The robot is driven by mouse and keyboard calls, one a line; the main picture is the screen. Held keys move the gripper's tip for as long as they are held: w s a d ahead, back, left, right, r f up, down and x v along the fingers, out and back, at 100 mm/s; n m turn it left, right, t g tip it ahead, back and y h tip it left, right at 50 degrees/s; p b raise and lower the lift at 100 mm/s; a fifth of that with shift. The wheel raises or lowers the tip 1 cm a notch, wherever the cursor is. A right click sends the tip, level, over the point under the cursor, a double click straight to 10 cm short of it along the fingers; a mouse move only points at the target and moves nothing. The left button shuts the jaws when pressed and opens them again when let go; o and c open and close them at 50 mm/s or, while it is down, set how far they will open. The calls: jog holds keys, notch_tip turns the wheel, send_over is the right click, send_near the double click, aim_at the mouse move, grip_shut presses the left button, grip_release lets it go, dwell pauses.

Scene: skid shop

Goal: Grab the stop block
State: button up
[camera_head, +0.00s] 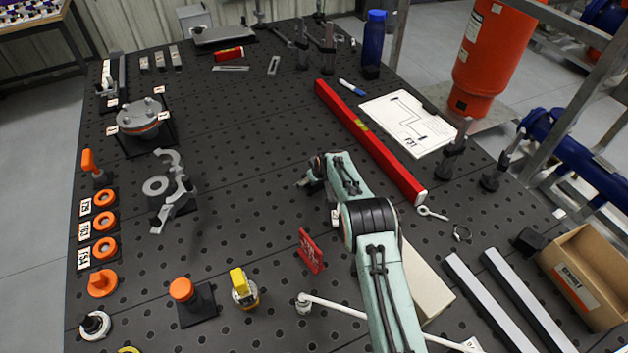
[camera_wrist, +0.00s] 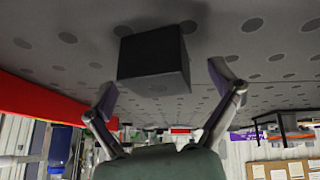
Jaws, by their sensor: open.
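A plain dark block (camera_wrist: 152,58), which I take for the stop block, sits on the perforated table top in the wrist view. My gripper (camera_wrist: 162,84) is open, with one finger on each side of the block's near end and a visible gap on both sides. The wrist view appears upside down, with the table at the top. In the head view my gripper (camera_head: 311,175) is small at the end of my arm, over the middle of the table. I cannot make out the block there; the arm seems to hide it.
A long red bar (camera_head: 368,140) lies right of my gripper, with a drawing sheet (camera_head: 408,122) beyond it. A red angled piece (camera_head: 311,251) stands nearer. A grey clamp-like part (camera_head: 170,190) is at left. The table between that part and my gripper is clear.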

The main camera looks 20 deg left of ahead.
jog(key=c, duration=1.3)
jog(key=shift+c, duration=0.2)
jog(key=shift+r, duration=0.1)
